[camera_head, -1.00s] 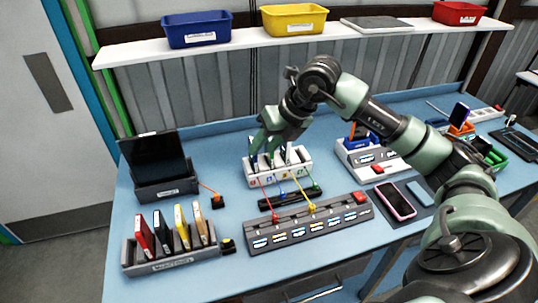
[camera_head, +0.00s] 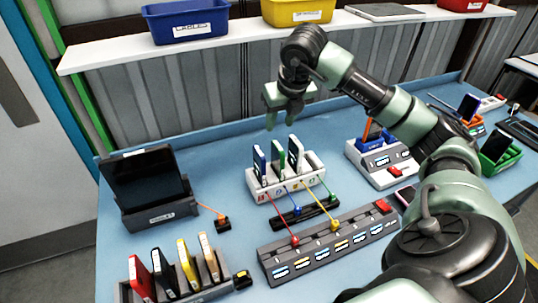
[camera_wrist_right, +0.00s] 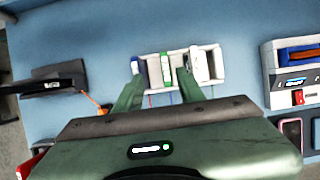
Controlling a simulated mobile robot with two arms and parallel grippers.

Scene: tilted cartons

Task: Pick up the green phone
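The green phone (camera_head: 277,158) stands upright in the middle slot of a white rack (camera_head: 303,188), between a blue phone (camera_head: 259,162) and a white phone (camera_head: 294,152). My right gripper (camera_head: 284,113) is above and behind the rack in the head view, apart from the phones and empty. In the right wrist view its fingers (camera_wrist_right: 160,77) are spread apart, with the green phone's top edge (camera_wrist_right: 166,68) showing between them. The blue phone (camera_wrist_right: 136,66) shows by the left finger and the white phone (camera_wrist_right: 198,66) by the right one. My left gripper is out of view.
A grey switch strip (camera_head: 330,243) with coloured cables lies in front of the rack. A tablet in a dark stand (camera_head: 150,188) and a holder of cases (camera_head: 175,275) stand left. A white and blue box (camera_head: 385,165) stands right. A shelf with bins (camera_head: 187,22) runs behind.

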